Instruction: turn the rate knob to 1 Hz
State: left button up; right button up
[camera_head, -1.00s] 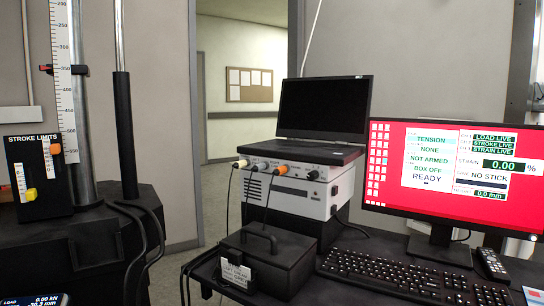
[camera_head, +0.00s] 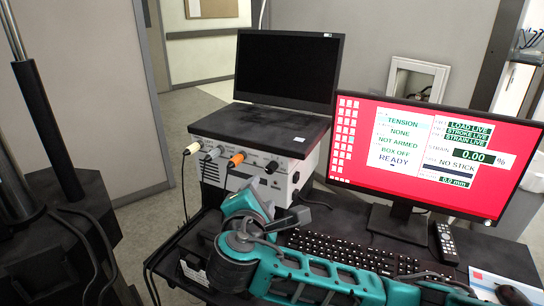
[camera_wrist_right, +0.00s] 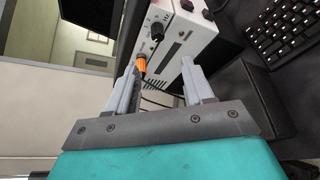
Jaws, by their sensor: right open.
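My right gripper (camera_wrist_right: 161,62) is open and empty, facing the box. In the head view my teal right arm crosses in front of the desk; its fingertips are not clear there. My left gripper is out of view.
Cables hang from the panel. The laptop (camera_head: 288,70) is above, and the keyboard (camera_head: 335,246) and red monitor (camera_head: 420,150) are to the right.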

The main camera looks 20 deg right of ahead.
aim_at(269, 171)
jog(key=x, duration=1.3)
jog(key=shift+w+r, duration=0.1)
jog(key=shift+r, duration=0.1)
jog(key=shift+c, duration=0.3)
grip_shut()
